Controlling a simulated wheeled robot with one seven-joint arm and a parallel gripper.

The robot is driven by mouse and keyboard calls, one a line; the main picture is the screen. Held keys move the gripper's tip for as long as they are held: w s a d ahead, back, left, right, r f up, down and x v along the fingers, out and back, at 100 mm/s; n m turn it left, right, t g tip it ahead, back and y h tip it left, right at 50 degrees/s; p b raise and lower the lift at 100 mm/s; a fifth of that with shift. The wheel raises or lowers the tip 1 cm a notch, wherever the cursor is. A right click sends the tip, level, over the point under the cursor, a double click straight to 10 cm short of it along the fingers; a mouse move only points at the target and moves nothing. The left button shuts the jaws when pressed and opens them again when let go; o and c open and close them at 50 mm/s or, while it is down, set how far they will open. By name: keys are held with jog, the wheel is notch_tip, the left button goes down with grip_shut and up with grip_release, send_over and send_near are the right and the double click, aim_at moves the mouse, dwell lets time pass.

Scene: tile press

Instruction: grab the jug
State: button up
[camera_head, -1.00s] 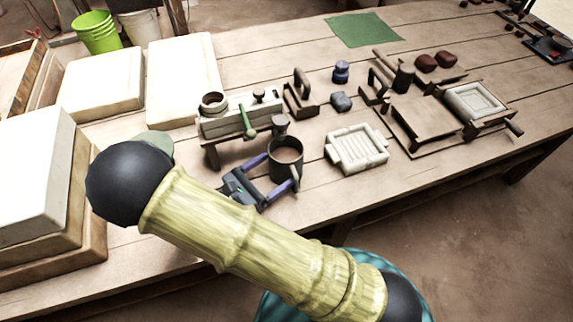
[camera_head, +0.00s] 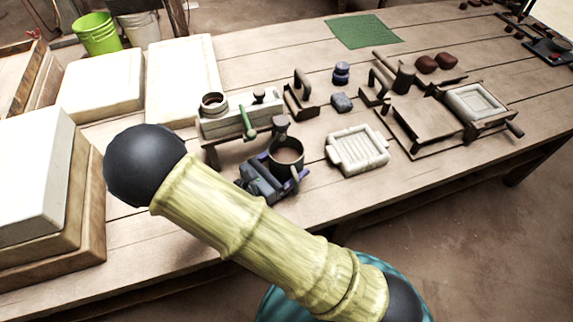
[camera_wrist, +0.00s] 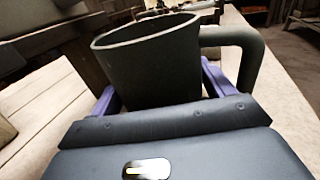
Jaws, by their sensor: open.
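The jug (camera_head: 287,153) is a dark grey cup with a handle and brown contents, standing upright on the wooden table. In the wrist view the jug (camera_wrist: 148,68) fills the upper middle, its handle to the right. My gripper (camera_head: 280,167) is open with its purple fingers on either side of the jug's body. In the wrist view my gripper (camera_wrist: 160,92) has its palm close to the jug's wall, the right finger passing under the handle. The fingertips are hidden behind the jug, so contact cannot be told.
A pale bench press (camera_head: 240,115) with a green-handled lever stands just behind the jug. A white tile mould (camera_head: 357,150) lies to the right. Stacked white blocks (camera_head: 35,175) stand at the left. The table's front strip is clear.

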jog(key=c, duration=1.3)
jog(key=shift+o, duration=0.2)
jog(key=shift+r, duration=0.2)
